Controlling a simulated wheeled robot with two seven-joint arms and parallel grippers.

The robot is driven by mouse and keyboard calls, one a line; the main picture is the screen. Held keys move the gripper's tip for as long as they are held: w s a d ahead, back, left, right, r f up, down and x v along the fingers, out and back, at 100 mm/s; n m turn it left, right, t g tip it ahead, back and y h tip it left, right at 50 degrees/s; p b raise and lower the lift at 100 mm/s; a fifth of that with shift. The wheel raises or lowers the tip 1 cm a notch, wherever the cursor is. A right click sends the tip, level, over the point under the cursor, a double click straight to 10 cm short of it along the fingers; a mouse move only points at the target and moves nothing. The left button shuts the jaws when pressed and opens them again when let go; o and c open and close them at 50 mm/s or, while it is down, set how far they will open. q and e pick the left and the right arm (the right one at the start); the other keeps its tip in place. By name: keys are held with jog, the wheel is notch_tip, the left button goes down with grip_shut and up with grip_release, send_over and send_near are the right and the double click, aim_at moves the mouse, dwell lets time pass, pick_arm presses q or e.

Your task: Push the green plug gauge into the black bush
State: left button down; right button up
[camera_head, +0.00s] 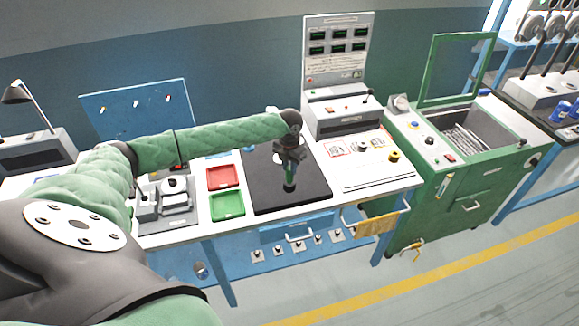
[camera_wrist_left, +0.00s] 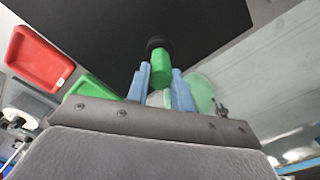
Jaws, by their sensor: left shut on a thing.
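My left gripper (camera_head: 290,174) reaches over the black mat (camera_head: 262,196), pointing down. In the left wrist view its two blue fingers (camera_wrist_left: 160,88) are shut on the green plug gauge (camera_wrist_left: 161,70), which sticks out past the fingertips. The black bush (camera_wrist_left: 155,43) shows at the far end of the gauge, in line with it and seeming to touch it. In the head view the gauge is a small green patch below the gripper, with the dark bush (camera_head: 289,188) under it. How deep the gauge sits in the bush is hidden. My right gripper is not in view.
A red tray (camera_head: 223,177) and a green tray (camera_head: 228,205) lie left of the mat on the white bench. A grey fixture (camera_head: 170,197) stands farther left. A panelled instrument (camera_head: 342,113) stands behind, right of the mat. A green cabinet (camera_head: 465,165) stands at the right.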

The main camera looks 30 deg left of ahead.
pick_arm(q)
jog(key=shift+f, duration=0.3)
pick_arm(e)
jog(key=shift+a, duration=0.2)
pick_arm(q)
jog(key=c, duration=1.1)
grip_release()
jog(key=shift+c, duration=0.2)
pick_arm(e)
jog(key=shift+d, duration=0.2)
pick_arm(q)
notch_tip(320, 180, up, 6)
jog(key=b, duration=0.3)
jog(key=shift+r, duration=0.25)
jog(key=shift+r+b, duration=0.4)
jog(key=shift+r, duration=0.25)
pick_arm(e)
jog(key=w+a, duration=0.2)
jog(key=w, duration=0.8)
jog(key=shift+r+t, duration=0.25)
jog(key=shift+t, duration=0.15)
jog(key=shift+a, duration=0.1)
